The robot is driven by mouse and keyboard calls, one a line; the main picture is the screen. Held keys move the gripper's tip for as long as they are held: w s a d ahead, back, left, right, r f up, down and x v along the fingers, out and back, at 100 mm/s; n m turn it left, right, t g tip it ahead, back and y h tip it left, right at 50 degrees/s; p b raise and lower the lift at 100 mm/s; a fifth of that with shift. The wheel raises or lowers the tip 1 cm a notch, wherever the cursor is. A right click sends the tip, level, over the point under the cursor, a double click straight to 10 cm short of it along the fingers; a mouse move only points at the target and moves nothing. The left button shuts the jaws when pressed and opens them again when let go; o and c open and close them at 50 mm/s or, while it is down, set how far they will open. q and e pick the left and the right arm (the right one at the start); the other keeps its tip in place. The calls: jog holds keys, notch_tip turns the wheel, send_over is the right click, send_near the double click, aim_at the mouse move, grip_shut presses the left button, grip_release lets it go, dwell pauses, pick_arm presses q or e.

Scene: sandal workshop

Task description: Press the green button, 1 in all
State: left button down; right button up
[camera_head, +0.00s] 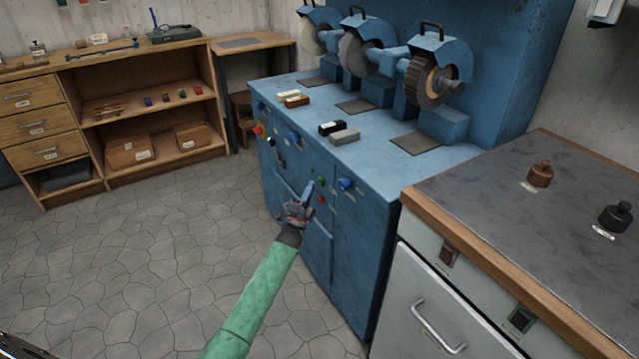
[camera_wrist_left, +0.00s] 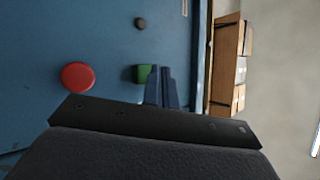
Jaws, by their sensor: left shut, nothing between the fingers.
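The green button (camera_head: 321,181) is on the front panel of the blue grinding machine, just above a red button (camera_head: 320,198). In the left wrist view the green button (camera_wrist_left: 144,73) is a small green block on the blue panel, with the round red button (camera_wrist_left: 77,76) to its left. My left gripper (camera_head: 308,187) is shut and empty, pointing at the panel just left of the green button. In the left wrist view its fingers (camera_wrist_left: 161,86) overlap the right edge of the green button. I cannot tell whether they touch it. My right gripper is not in view.
A blue knob (camera_head: 346,184) sits right of the buttons, with more knobs (camera_head: 294,137) to the left. The blue machine (camera_head: 375,168) carries grinding wheels and several blocks. A grey-topped cabinet (camera_head: 470,195) stands close on the right. The stone floor (camera_head: 130,260) at left is clear.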

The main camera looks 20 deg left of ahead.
pick_arm(q)
jog(key=shift+w+d, duration=0.1)
jog(key=shift+w, duration=0.05)
dwell(0.5)
jog(key=shift+w+d, duration=0.15)
jog(key=shift+w, duration=0.05)
jog(key=shift+w+d+b, duration=0.25)
jog(key=shift+w+b, duration=0.1)
jog(key=shift+b, duration=0.05)
dwell(0.9)
jog(key=shift+s+a, duration=0.1)
jog(key=shift+s, duration=0.05)
jog(key=shift+s+a+p, duration=0.3)
jog(key=shift+s+a, duration=0.1)
jog(key=shift+s, duration=0.15)
dwell(0.4)
jog(key=s+a, duration=0.1)
jog(key=s, duration=0.1)
jog(key=s+a+p, duration=0.1)
jog(key=s+a, duration=0.1)
dwell(0.5)
